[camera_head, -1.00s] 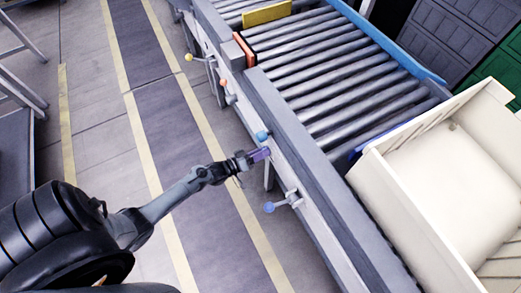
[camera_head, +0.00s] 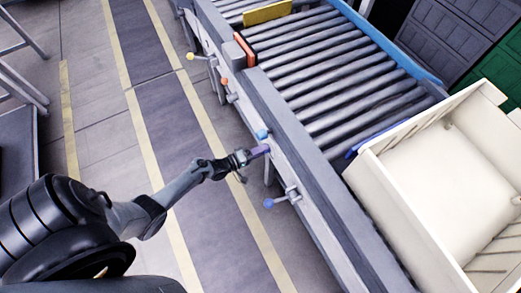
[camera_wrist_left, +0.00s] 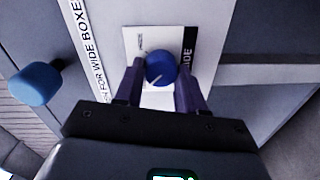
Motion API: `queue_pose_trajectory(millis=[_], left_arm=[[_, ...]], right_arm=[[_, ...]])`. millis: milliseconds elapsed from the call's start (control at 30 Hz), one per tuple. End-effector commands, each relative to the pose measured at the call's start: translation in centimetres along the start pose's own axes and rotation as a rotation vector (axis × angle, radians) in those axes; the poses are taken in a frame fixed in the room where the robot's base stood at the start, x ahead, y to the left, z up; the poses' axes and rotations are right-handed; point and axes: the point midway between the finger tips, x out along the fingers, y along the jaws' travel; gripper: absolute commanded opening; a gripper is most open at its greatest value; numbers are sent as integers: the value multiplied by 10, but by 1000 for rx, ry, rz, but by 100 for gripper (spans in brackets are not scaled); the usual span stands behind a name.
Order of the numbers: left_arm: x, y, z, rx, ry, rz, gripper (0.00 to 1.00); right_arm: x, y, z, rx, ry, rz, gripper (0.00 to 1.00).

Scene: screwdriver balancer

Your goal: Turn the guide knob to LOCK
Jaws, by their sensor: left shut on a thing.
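The guide knob (camera_wrist_left: 161,68) is a round blue knob with a pale pointer line toward its lower left in the left wrist view. It sits on a small plate, part white and part black, whose printing is only partly readable. My left gripper (camera_wrist_left: 160,84) has its two purple fingers on either side of the knob, shut on it. In the head view my left gripper (camera_head: 262,151) reaches the pale side rail (camera_head: 308,214) of the conveyor, and the knob is hidden there. My right gripper is not in view.
A blue ball handle (camera_head: 262,134) is close above my gripper, and a blue-tipped lever (camera_head: 268,203) is below it. Orange (camera_head: 223,82) and yellow (camera_head: 189,57) handles are farther up the rail. A cream bin (camera_head: 428,199) stands at right. The floor aisle at left is clear.

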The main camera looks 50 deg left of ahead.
Motion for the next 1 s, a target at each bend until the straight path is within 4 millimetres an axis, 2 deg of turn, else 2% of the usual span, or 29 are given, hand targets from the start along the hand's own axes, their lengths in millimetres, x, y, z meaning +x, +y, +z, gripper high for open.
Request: queue_pose_trajectory(millis=[333, 367, 500, 533, 833, 1000], left_arm=[[0, 0, 0, -5, -1, 1, 8], [0, 0, 0, -5, -1, 1, 40], [0, 0, 0, -4, 0, 1, 62], [0, 0, 0, -4, 0, 1, 64], [-1, 0, 0, -3, 0, 0, 64], [-14, 0, 0, -3, -1, -3, 64]], right_arm=[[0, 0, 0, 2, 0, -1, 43], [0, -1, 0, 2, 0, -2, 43], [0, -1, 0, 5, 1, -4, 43], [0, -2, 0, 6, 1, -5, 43], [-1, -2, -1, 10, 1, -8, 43], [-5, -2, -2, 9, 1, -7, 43]])
